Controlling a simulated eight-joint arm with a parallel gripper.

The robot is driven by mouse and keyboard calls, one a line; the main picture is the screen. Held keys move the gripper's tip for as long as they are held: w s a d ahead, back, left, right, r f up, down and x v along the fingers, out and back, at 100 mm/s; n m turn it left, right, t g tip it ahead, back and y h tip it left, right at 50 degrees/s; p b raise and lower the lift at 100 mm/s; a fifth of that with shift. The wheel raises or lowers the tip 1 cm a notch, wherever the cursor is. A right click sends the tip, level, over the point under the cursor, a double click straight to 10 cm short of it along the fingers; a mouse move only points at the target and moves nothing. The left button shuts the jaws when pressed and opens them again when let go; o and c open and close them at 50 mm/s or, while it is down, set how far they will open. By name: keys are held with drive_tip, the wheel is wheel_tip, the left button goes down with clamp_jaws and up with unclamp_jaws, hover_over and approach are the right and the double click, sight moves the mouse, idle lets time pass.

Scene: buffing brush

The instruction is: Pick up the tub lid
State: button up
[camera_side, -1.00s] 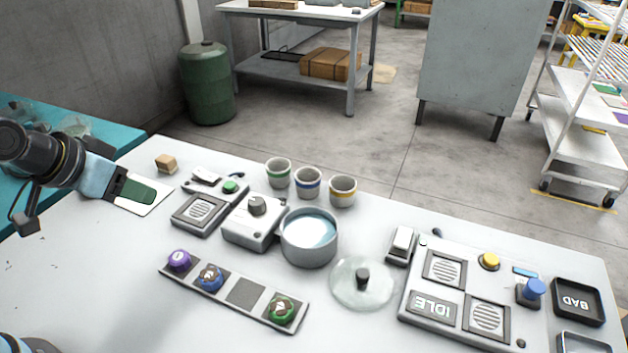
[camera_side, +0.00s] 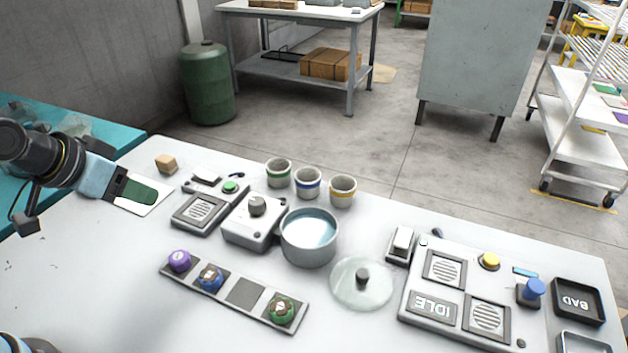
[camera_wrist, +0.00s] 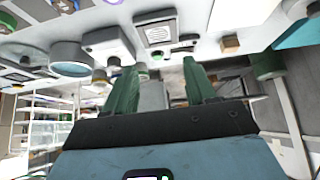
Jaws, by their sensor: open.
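The tub lid (camera_side: 347,284) is a clear round disc with a dark knob (camera_side: 362,277) at its middle. It lies flat on the white table, just to the right of and in front of the grey tub (camera_side: 308,240), which holds pale blue liquid. My gripper (camera_side: 150,194) is at the far left of the table, well apart from the lid. In the wrist view my gripper (camera_wrist: 158,85) shows two green fingers spread apart with nothing between them. The tub also shows in the wrist view (camera_wrist: 72,56), upside down.
Three cups (camera_side: 308,184) stand behind the tub. A strip (camera_side: 244,292) with purple, blue and green round pieces lies in front. A panel reading IDLE (camera_side: 433,307) and a BAD tray (camera_side: 578,301) are right of the lid. A wooden block (camera_side: 166,164) sits near my gripper.

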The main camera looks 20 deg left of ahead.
drive_tip(key=shift+w, duration=0.1)
drive_tip(key=w+d+r+m+g+h, duration=0.1)
drive_tip(key=w+d+r+g, duration=0.1)
drive_tip(key=w+d+r, duration=0.4)
drive_tip(key=m+g+y, duration=0.1)
drive_tip(key=m+g, duration=0.3)
drive_tip(key=g, duration=0.1)
hover_over(363, 273)
wheel_tip(363, 273, down, 7)
drive_tip(key=f, duration=0.6)
drive_tip(key=shift+w+d, duration=0.25)
drive_tip(key=shift+w, duration=0.05)
drive_tip(key=shift+s+a+f, duration=0.15)
drive_tip(key=shift+f, duration=1.25)
drive_tip(key=shift+s+a+f, duration=0.1)
drive_tip(key=shift+f, duration=1.25)
drive_tip(key=shift+c, duration=0.3)
